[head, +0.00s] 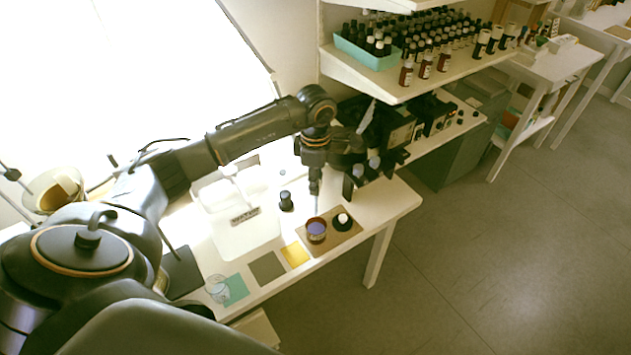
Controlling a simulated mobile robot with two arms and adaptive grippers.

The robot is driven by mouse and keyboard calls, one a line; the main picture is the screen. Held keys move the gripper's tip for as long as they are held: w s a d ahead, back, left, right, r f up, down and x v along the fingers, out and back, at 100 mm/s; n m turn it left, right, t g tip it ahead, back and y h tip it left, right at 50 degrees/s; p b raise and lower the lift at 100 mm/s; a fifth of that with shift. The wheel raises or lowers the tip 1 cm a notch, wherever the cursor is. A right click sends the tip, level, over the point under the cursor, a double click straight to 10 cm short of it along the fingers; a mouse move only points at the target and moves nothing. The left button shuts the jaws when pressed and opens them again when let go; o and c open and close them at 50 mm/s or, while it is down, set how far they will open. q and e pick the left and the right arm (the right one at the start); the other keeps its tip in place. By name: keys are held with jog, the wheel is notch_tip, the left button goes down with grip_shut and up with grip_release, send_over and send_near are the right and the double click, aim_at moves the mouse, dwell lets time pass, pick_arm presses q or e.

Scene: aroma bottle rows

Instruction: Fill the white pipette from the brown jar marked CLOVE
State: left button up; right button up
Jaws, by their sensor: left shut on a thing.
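A brown jar (316,232) with a bluish-purple top stands on a brown mat (348,238) near the front edge of the white table. Any marking on it is too small to read. My left gripper (315,188) points down just above and behind the jar. It is shut on a slim, pale thing that looks like the white pipette (316,204). The pipette hangs about upright, mostly hidden by the fingers. Its tip shows near the jar's rim; I cannot tell whether it is inside. My right gripper is not in view.
A black round piece with a white top (343,221) lies right of the jar. A small dark bottle (286,201) stands on the left. Yellow (295,254) and teal (235,289) squares lie along the front. A shelf (395,86) with several bottles overhangs at the back.

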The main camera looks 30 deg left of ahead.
aim_at(316, 212)
pick_arm(q)
jog(key=shift+f+b, duration=1.1)
jog(key=shift+f, duration=0.25)
notch_tip(316, 212, down, 4)
jog(key=b, duration=0.3)
jog(key=shift+r, duration=0.25)
jog(key=shift+f+b, duration=1.7)
jog(key=shift+f, duration=0.2)
jog(key=shift+o, duration=0.5)
grip_shut()
jog(key=shift+c, duration=0.6)
grip_release()
